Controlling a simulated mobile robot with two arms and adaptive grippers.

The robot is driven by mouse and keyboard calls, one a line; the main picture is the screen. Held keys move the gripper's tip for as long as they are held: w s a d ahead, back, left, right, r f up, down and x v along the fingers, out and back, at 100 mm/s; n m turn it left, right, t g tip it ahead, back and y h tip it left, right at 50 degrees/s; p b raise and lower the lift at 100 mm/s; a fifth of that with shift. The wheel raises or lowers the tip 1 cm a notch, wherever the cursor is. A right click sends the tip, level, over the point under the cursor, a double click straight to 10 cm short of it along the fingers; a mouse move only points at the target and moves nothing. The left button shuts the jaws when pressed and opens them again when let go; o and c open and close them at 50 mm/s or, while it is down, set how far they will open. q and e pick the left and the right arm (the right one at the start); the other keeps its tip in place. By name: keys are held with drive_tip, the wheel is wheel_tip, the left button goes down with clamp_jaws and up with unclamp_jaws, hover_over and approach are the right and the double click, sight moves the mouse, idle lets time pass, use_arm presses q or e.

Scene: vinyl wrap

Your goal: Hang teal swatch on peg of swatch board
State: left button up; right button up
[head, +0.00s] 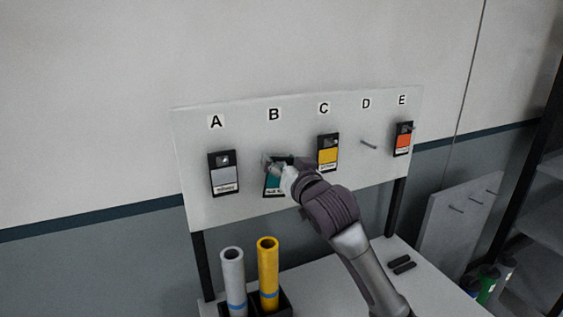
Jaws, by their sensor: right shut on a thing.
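The swatch board (240,125) is a pale panel with pegs under the letters A to E. The teal swatch (271,186) is at position B, partly covered by my right gripper (276,166). The gripper is shut on the swatch's upper part, at the board face. The peg at B is hidden behind the gripper, so I cannot tell whether the swatch is on it. The bare peg (369,144) is under D. My left gripper is not in view.
Grey (224,172), yellow (328,154) and orange (403,139) swatches hang at A, C and E. A grey roll (233,280) and a yellow roll (268,272) stand in a dark holder below. Two small black items (402,264) lie on the bench. A second pegged panel (460,213) is at right.

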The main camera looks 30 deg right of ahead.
drive_tip(key=o, duration=1)
drive_tip(key=s, duration=1.2)
drive_tip(key=shift+a, duration=0.3)
